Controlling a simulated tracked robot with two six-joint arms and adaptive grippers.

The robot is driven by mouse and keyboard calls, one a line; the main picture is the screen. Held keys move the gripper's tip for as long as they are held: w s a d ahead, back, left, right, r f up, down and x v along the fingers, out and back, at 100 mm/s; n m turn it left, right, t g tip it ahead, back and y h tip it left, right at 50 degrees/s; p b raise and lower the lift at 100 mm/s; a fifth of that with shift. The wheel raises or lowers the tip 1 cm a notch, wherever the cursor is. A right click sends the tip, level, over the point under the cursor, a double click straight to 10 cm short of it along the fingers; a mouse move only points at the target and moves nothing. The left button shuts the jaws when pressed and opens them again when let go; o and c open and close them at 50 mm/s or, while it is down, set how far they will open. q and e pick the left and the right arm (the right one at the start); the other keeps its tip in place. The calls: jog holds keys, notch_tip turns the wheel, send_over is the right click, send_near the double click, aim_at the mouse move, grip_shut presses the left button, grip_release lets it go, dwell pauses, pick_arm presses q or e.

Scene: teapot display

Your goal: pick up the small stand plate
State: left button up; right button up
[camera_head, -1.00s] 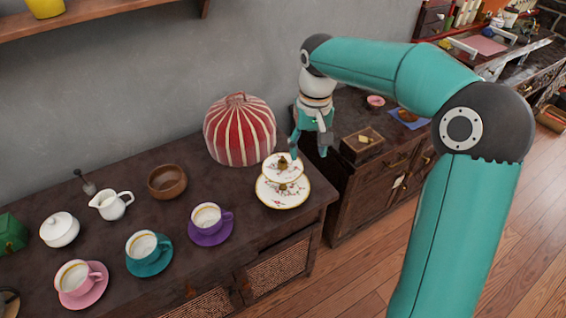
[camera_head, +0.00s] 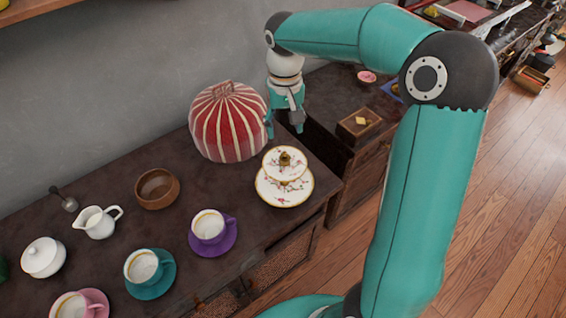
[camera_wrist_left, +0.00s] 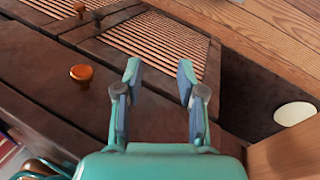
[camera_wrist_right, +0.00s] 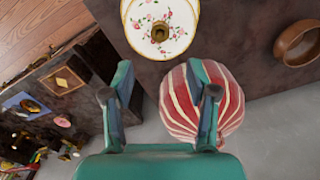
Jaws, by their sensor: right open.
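The small stand plate (camera_head: 274,168) is the white, gold-rimmed, flowered upper tier of a two-tier stand near the front right corner of the dark cabinet. It sits above the larger lower plate (camera_head: 286,198), with a gold knob (camera_head: 285,158) at its middle. My right gripper (camera_head: 284,131) is open and empty, behind the stand and apart from it. In the right wrist view the small stand plate (camera_wrist_right: 178,38) is beyond the open fingers (camera_wrist_right: 160,76). My left gripper (camera_wrist_left: 158,78) is open and empty in the left wrist view, over drawer fronts.
A red-and-white striped cover (camera_head: 228,125) stands close to the left of my right gripper. A wooden bowl (camera_head: 157,189), a purple cup (camera_head: 208,226) and a teal cup (camera_head: 143,268) stand left of the stand. A second cabinet with a wooden box (camera_head: 360,124) is at right.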

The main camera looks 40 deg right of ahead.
aim_at(285, 153)
notch_tip(285, 153, down, 6)
jog(key=shift+s, duration=0.1)
jog(key=shift+s+a+f+p, duration=0.1)
jog(key=shift+f+p, duration=0.15)
jog(key=shift+f, duration=1.05)
jog(key=shift+s+a+f+p, duration=0.1)
jog(key=shift+f+p, duration=0.1)
jog(key=shift+f, duration=1.1)
jog(key=shift+c, duration=0.5)
grip_shut()
